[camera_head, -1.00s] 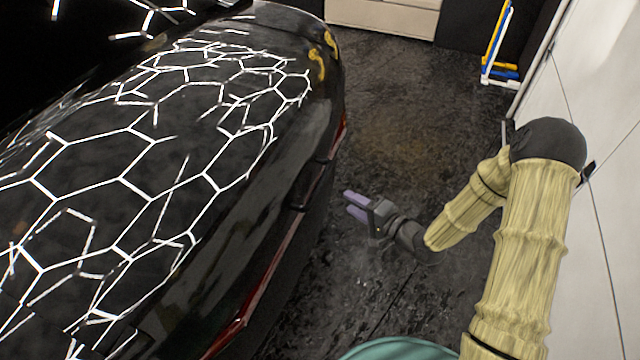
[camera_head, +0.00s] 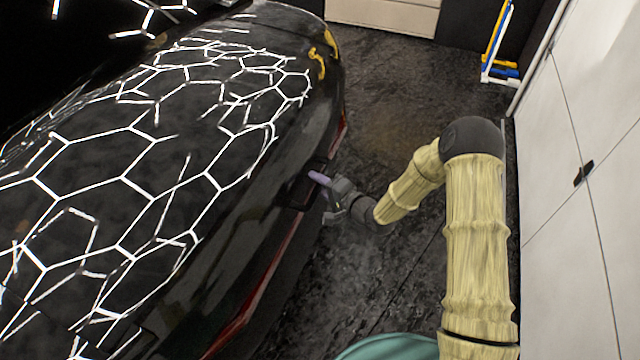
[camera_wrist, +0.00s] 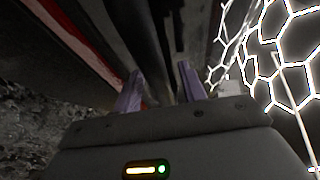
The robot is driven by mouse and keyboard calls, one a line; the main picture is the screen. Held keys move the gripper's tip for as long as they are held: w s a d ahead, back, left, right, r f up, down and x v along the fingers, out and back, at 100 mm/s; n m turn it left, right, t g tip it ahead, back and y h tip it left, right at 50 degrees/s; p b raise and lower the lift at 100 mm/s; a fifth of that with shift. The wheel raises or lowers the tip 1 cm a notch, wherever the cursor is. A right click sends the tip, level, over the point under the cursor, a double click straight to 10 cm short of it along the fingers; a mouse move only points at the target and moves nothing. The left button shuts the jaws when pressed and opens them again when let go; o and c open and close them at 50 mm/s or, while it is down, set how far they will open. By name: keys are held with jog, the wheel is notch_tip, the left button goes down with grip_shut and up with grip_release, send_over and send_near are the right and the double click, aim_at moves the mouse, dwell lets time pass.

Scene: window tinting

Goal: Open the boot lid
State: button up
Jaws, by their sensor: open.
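The boot lid (camera_head: 255,215) is the glossy black rear of the car at the left, with white hexagonal light reflections on the bodywork. It looks closed. My gripper (camera_head: 318,178) is at the car's rear edge, near a dark recess in the boot lid between the red light strips. In the wrist view, the two purple fingers of my gripper (camera_wrist: 160,88) are apart, with dark bodywork of the boot lid (camera_wrist: 205,30) ahead and between them. I cannot tell whether the fingertips touch the car. Nothing is held.
A red light strip (camera_head: 262,290) runs along the car's rear. White cabinets (camera_head: 570,200) with a dark handle (camera_head: 584,172) stand at the right. A blue and yellow item (camera_head: 498,68) stands at the back. The dark floor (camera_head: 385,80) behind the car is clear.

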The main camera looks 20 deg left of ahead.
grip_shut()
jog(key=shift+r, duration=0.1)
